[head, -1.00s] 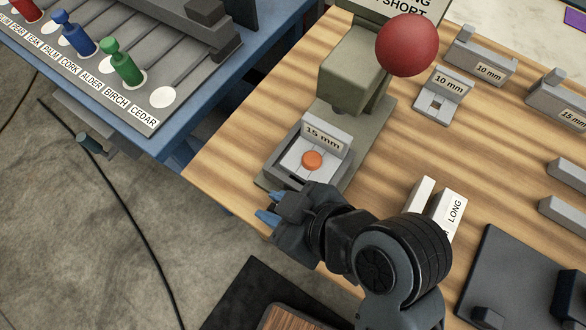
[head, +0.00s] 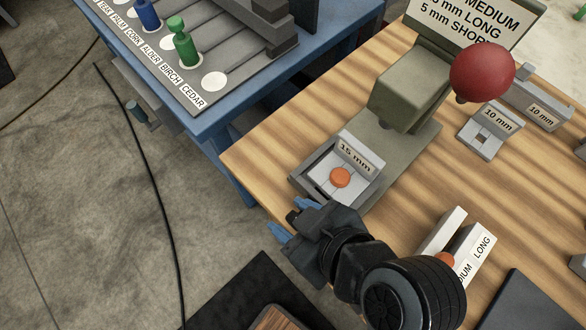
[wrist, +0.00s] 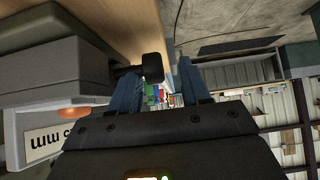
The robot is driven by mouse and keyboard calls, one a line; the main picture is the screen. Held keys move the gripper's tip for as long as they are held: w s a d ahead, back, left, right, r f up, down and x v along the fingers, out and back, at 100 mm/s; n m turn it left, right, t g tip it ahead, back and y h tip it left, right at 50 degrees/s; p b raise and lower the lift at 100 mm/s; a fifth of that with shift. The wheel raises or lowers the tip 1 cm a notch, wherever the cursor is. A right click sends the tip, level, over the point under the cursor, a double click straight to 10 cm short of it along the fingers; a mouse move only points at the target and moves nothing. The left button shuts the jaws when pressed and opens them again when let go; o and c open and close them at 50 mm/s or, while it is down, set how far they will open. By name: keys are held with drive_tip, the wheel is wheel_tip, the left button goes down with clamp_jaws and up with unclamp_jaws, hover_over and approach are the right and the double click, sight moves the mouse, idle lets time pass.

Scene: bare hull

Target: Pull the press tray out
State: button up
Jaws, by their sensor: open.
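The press tray (head: 312,187) is a grey shallow tray on the base of the olive press (head: 400,110). It carries a grey fixture (head: 362,172) labelled 15 mm with an orange disc (head: 340,177). My gripper (head: 292,218) is open at the tray's front end, blue fingertips apart. A small dark knob shows between the fingertips; in the wrist view the black knob (wrist: 152,68) sits between the two blue fingers, apparently on a stem from the left. I cannot tell whether either finger touches it. The wrist view also shows the orange disc (wrist: 75,113) at the left.
The press has a red ball handle (head: 482,72). Grey 10 mm fixtures (head: 490,130) stand to its right. A white holder (head: 462,250) lies right of my arm on the wooden table (head: 270,150). A blue bench (head: 240,110) stands behind left.

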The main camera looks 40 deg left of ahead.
drive_tip(key=v, duration=0.7)
drive_tip(key=shift+d+r, duration=0.2)
drive_tip(key=shift+r, duration=0.05)
idle(0.3)
